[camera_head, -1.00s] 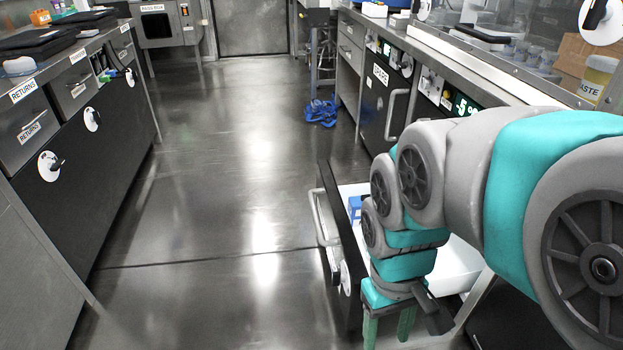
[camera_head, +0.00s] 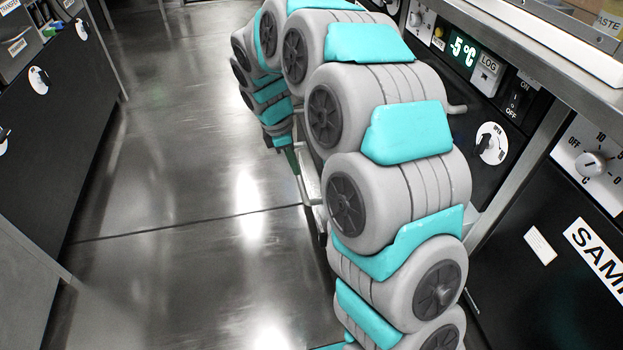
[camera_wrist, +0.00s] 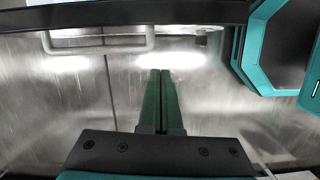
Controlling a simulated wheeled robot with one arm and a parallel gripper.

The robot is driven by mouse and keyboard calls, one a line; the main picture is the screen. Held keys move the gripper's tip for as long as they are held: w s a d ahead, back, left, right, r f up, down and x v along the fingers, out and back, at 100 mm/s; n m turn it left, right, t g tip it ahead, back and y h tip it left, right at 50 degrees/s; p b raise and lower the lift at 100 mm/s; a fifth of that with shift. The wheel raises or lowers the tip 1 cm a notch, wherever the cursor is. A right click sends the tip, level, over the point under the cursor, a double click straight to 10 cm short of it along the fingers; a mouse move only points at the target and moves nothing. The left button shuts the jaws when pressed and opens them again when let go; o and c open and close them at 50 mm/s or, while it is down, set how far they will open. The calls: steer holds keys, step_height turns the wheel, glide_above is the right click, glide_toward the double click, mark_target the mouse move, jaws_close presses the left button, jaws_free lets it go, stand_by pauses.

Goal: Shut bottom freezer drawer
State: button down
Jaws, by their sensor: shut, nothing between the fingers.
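The freezer drawer is pulled out and mostly hidden behind my arm in the head view; its pale bar handle (camera_head: 311,178) and part of its front edge show to the left of the arm. In the wrist view the drawer front (camera_wrist: 200,14) is a dark band across the top, with its U-shaped handle (camera_wrist: 99,48) beside it. My gripper (camera_head: 290,158) points down, in front of the drawer at the handle side. Its green fingers (camera_wrist: 160,72) are together and empty, over the floor. I cannot tell whether it touches the drawer.
A dark panel with a -5 °C display (camera_head: 463,50) and a white dial (camera_head: 491,143) lies right of my arm. A dark cabinet row (camera_head: 60,130) runs along the left. The shiny floor (camera_head: 190,190) between is clear.

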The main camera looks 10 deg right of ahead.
steer(key=w+d+f, duration=0.1)
steer(key=d+f, duration=0.2)
steer(key=f, duration=0.2)
steer(key=w+d+f+n, duration=0.1)
steer(key=w+d+f, duration=0.1)
steer(key=f, duration=0.4)
steer(key=shift+d+f+b, duration=0.25)
steer(key=shift+d+b, duration=0.1)
steer(key=shift+d, duration=0.05)
steer(key=shift+w+d, duration=0.1)
steer(key=shift+d, duration=0.05)
